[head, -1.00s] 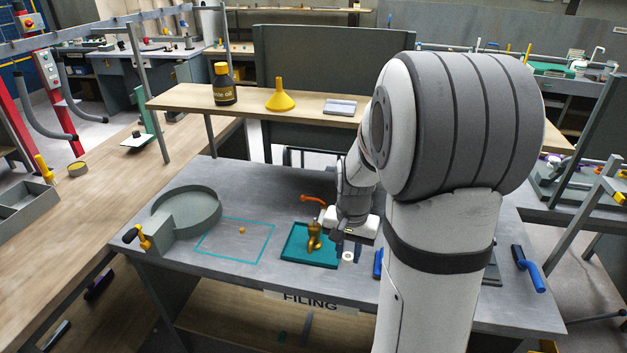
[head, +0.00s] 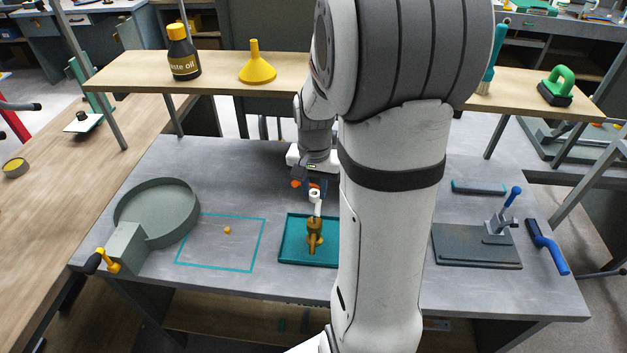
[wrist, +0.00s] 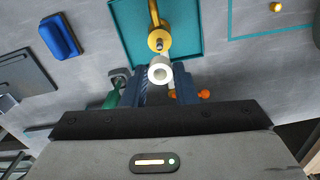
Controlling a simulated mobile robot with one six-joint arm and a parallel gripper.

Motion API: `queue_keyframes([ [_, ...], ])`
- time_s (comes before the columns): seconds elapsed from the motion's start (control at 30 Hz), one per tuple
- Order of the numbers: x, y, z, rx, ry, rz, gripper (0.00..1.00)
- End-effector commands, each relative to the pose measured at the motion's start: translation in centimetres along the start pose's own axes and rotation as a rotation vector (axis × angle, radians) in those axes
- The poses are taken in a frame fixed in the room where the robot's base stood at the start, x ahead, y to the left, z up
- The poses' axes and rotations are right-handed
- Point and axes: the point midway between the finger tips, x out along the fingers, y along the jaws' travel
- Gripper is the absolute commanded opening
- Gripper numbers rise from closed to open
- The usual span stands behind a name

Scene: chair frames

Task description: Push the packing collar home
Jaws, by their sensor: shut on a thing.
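My gripper (wrist: 161,84) is shut on a white ring, the packing collar (wrist: 160,69). In the head view the collar (head: 315,195) shows just behind the brass fitting (head: 315,237), with my gripper (head: 312,184) partly hidden by my arm. The fitting stands on a teal tray (head: 290,251). In the wrist view the fitting (wrist: 158,39) lies just beyond the collar, its round end facing it. The collar appears apart from the fitting, but the exact gap cannot be told. An orange-ended piece (head: 296,184) shows behind my gripper.
A teal outlined square (head: 219,269) holds a small orange-yellow piece (head: 227,230). A round grey tray (head: 155,214) is at the left. A grey clamp base (head: 476,247) and a blue-handled tool (head: 545,246) are at the right. A raised shelf (head: 215,75) runs behind.

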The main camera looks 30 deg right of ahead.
Motion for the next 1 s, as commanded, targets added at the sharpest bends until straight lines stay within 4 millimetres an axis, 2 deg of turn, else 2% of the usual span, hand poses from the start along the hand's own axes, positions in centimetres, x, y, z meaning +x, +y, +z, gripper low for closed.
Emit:
queue_keyframes([
  [0.37, 0.0, 0.1, 0.0, 0.084, 0.000, 0.000, 0.03],
  [0.8, 4.4, 0.1, 0.1, 0.094, -0.001, 0.001, 0.02],
  [1.0, 4.4, 0.1, 0.0, 0.094, 0.000, 0.000, 0.02],
])
